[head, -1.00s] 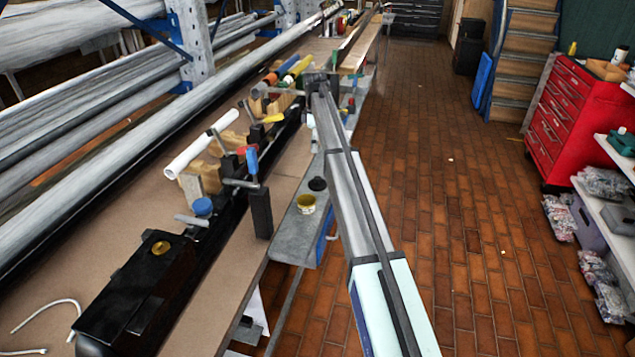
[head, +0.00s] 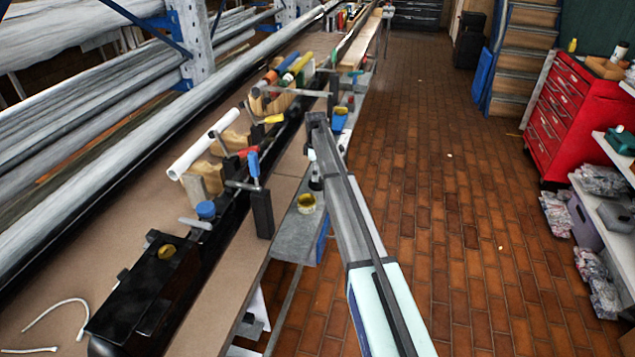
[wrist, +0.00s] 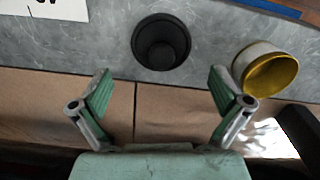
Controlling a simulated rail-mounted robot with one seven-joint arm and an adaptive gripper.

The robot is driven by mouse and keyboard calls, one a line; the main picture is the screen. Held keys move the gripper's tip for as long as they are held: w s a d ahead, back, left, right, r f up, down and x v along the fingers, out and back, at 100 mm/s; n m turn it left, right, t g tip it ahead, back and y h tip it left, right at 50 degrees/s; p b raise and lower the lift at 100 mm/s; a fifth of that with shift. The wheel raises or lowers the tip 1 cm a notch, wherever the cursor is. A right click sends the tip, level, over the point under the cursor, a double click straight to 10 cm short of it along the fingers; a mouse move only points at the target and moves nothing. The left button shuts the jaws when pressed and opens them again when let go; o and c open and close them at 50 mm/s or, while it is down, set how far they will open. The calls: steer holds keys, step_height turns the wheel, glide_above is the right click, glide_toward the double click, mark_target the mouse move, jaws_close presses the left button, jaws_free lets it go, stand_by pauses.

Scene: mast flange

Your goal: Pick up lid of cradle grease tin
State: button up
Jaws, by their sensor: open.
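A round black piece (wrist: 161,42) with a raised rim and a darker centre sits on the grey shelf. It looks like the lid, though I cannot be certain. It also shows small and partly covered in the head view (head: 316,184). The open tin (wrist: 266,72), pale outside and yellow inside, stands to its right in the wrist view; in the head view the tin (head: 306,203) is just nearer the camera. My gripper (wrist: 161,88) is open and empty, its fingers spread wide, with the black piece ahead between their lines. In the head view my arm hides most of the gripper.
The grey shelf (head: 297,238) is narrow, beside the brown bench (head: 225,290). A black clamp block (head: 262,213) and a blue-handled clamp (head: 253,165) stand close by. A white paper (wrist: 45,8) lies at the wrist view's upper left.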

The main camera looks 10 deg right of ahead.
step_height(320, 180, down, 4)
steer(key=shift+s+f+p, duration=0.15)
steer(key=shift+p, duration=0.8)
steer(key=shift+s, duration=0.1)
steer(key=c, duration=1.4)
steer(key=shift+c, duration=0.4)
